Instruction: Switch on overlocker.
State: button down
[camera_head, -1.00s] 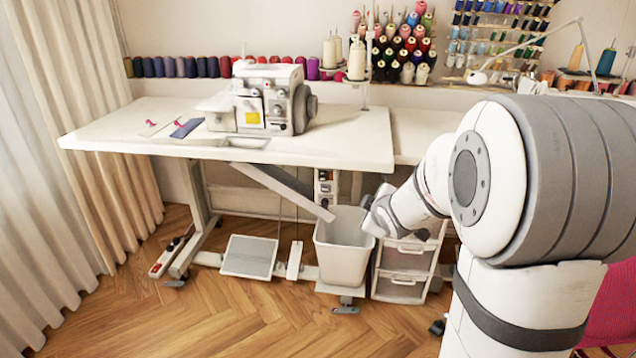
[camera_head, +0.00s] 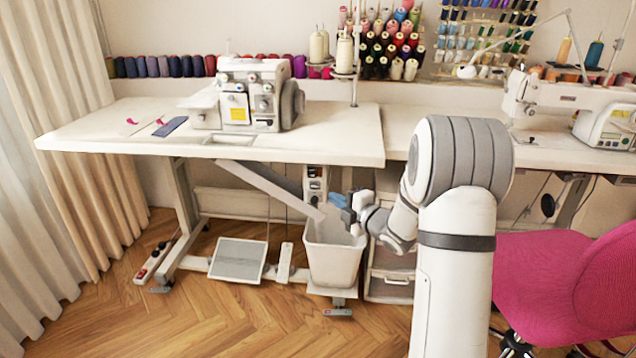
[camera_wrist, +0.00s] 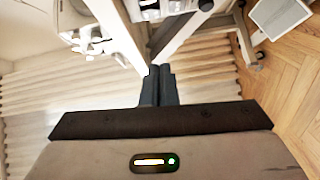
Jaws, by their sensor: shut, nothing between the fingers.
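The overlocker (camera_head: 240,100), white with a grey handwheel on its right side, stands on the white table (camera_head: 335,140). A box with dark sockets or switches (camera_head: 315,184) hangs under the tabletop, right of the slanted grey chute; its details are too small to read. My gripper (camera_head: 338,201) is below the table edge, just right of this box and above the rim of the white bin (camera_head: 333,262). In the wrist view my gripper's dark fingers (camera_wrist: 160,70) are together, with nothing between them. The overlocker's lamp or switch state cannot be told.
The slanted chute (camera_head: 272,185) runs down from the tabletop to the bin. A foot pedal (camera_head: 238,260) lies left of the bin, and drawers (camera_head: 390,270) stand right of it. A pink chair (camera_head: 560,280) is at right. The floor (camera_head: 210,325) in front is clear.

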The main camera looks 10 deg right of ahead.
jog(key=b, duration=0.3)
send_near(309, 177)
jog(key=w+a, duration=0.3)
jog(key=shift+w+a+f, duration=0.15)
jog(key=shift+w+a, duration=0.1)
jog(key=shift+w, duration=0.05)
jog(key=shift+w+d, duration=0.3)
jog(key=shift+w, duration=0.5)
jog(key=shift+w+f, duration=0.1)
jog(key=shift+w, duration=0.1)
jog(key=shift+b, duration=0.35)
